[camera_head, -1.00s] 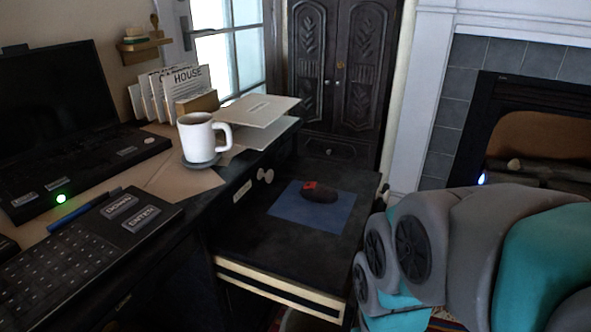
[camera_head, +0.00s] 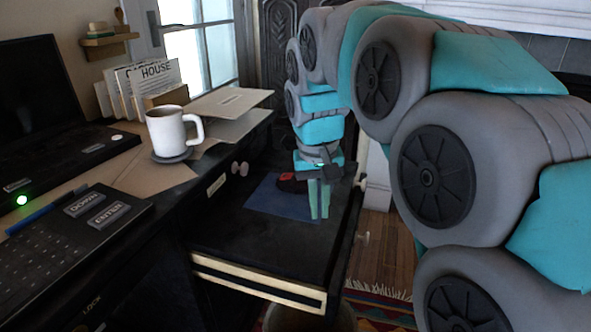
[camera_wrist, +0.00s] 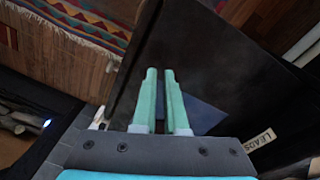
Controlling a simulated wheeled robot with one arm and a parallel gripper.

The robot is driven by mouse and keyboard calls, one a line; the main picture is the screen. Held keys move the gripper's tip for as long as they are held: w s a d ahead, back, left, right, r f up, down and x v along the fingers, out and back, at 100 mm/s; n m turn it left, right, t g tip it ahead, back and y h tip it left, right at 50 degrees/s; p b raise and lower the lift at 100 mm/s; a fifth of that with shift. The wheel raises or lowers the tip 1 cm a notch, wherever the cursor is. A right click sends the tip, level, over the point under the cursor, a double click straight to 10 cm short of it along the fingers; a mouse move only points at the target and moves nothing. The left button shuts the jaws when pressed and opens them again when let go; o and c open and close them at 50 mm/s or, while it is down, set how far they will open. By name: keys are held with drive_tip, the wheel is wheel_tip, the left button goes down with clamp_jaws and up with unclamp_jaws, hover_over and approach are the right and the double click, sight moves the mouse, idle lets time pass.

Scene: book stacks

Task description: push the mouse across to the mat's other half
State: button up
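The dark mouse (camera_head: 291,182) with a red patch lies on the back part of the blue mat (camera_head: 272,203), on a low dark surface. My gripper partly hides the mouse's right side. My gripper (camera_head: 320,217) points down over the right side of the mat, in front and to the right of the mouse; I cannot tell whether it touches the mat. In the wrist view its two green fingers (camera_wrist: 160,73) stand a narrow gap apart with nothing between them. The mat (camera_wrist: 203,115) shows beside the right finger there; the mouse is not visible in that view.
A white mug (camera_head: 168,133) stands on a dark coaster on the higher desk at left, near papers (camera_head: 230,103) and a keyboard (camera_head: 75,235). A knob (camera_head: 362,181) sits at the low surface's right edge. The low surface's front part is bare.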

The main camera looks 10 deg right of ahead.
sight(292, 190)
drive_tip(key=w+r+m+b, duration=0.1)
drive_tip(key=w, duration=0.6)
drive_tip(key=w+d+r+m+t+b, duration=0.1)
drive_tip(key=w+r+m, duration=0.1)
drive_tip(key=w, duration=0.6)
drive_tip(key=w+d+r+m+t+h+b, duration=0.1)
drive_tip(key=w, duration=0.7)
drive_tip(key=shift+w+r+m, duration=0.15)
drive_tip(key=shift+m, duration=0.15)
clamp_jaws()
drive_tip(key=x, duration=1)
drive_tip(key=shift+w, duration=0.15)
drive_tip(key=shift+s+a+r, duration=0.15)
drive_tip(key=shift+s+a, duration=0.35)
drive_tip(key=shift+s, duration=0.3)
drive_tip(key=shift+s+a, duration=0.5)
drive_tip(key=shift+s, duration=0.4)
drive_tip(key=s+a+b, duration=0.1)
drive_tip(key=s, duration=0.1)
drive_tip(key=s+a+b, duration=0.1)
drive_tip(key=s, duration=0.1)
drive_tip(key=s+a+b, duration=0.1)
drive_tip(key=s+a, duration=0.1)
drive_tip(key=shift+s+b, duration=0.3)
drive_tip(key=shift+s, duration=0.1)
drive_tip(key=shift+w, duration=0.15)
